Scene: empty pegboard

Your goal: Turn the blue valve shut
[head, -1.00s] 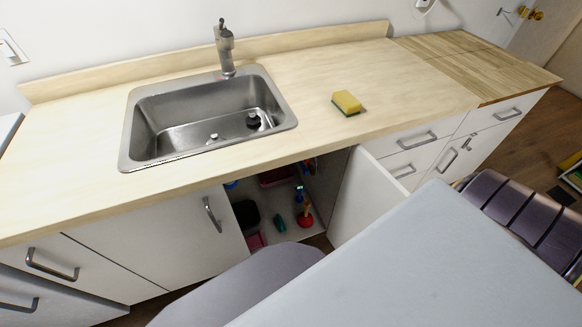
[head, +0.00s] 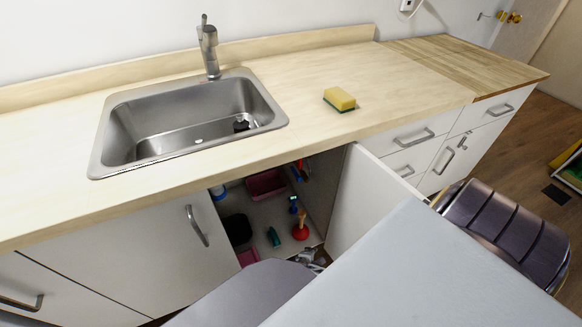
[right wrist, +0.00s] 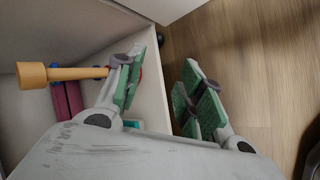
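In the head view, a small blue piece (head: 295,173) sits beside a red piece (head: 301,167) at the right inner side of the open sink cabinet. It may be the blue valve, but it is too small to tell its shape or how it is turned. My right gripper (head: 312,258) is low at the cabinet's opening, below and in front of these pieces. The right wrist view shows it open and empty, with green pads (right wrist: 163,92) spread wide. One finger is over the cabinet floor beside a plunger's wooden handle (right wrist: 70,73); the other is over the wood floor. My left gripper is not in view.
A red plunger (head: 300,231), a teal bottle (head: 273,237), and a pink bin (head: 266,184) stand in the cabinet. Its right door (head: 358,200) hangs open beside my right arm; the left door (head: 150,250) also shows. A yellow sponge (head: 340,98) lies on the counter.

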